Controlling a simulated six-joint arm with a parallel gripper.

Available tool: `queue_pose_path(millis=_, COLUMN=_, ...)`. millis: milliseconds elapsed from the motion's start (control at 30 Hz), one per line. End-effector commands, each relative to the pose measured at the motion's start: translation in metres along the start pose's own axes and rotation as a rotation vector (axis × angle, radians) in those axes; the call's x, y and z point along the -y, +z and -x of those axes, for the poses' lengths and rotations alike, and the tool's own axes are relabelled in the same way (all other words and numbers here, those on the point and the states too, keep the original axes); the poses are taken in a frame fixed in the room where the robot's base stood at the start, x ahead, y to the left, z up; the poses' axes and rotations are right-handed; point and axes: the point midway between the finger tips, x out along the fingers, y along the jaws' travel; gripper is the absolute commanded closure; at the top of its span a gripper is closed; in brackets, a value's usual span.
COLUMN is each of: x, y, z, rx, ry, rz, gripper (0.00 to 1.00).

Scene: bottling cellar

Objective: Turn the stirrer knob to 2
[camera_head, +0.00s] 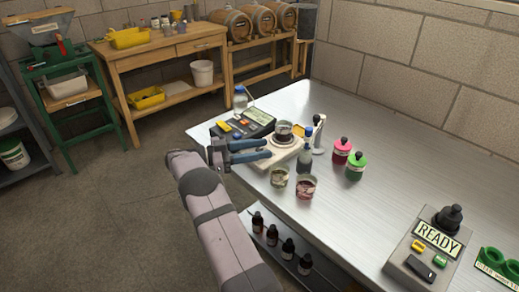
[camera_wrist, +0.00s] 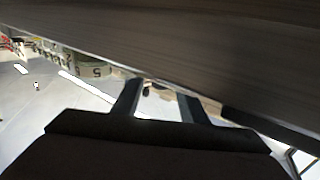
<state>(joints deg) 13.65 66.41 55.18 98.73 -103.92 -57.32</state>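The stirrer (camera_head: 284,152) is a pale, low unit on the steel bench, with a glass beaker (camera_head: 283,133) of dark liquid on top. My gripper (camera_head: 268,148) reaches in from the left, its two blue-grey fingers apart at the stirrer's near left side. The stirrer knob is not clear in the head view; the fingers cover part of that side. In the wrist view the fingers (camera_wrist: 160,97) also stand apart. A pale curved surface with a printed 5 (camera_wrist: 96,71) lies beyond and left of them; I cannot tell if it is the knob's scale. I cannot tell whether the fingers touch anything.
A dark meter with coloured buttons (camera_head: 247,123) stands behind my gripper. A dark-blue bottle (camera_head: 305,158), two cups (camera_head: 279,177) (camera_head: 306,187), and pink (camera_head: 342,151) and green (camera_head: 355,167) bottles stand close by. The READY unit (camera_head: 425,255) is at front right.

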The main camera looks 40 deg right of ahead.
Motion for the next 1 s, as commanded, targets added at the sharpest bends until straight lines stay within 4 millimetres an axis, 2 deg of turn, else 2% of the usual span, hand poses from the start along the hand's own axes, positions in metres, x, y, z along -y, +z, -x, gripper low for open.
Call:
queue_pose_path(millis=500, x=0.000, y=0.001, z=0.060, rx=0.000, ry=-0.002, rz=-0.001, gripper=0.61)
queue_pose_path(millis=700, x=0.000, y=0.001, z=0.070, rx=0.000, ry=-0.001, rz=0.000, gripper=0.61)
queue_pose_path(millis=1000, x=0.000, y=0.000, z=0.071, rx=0.000, ry=0.000, rz=0.000, gripper=0.61)
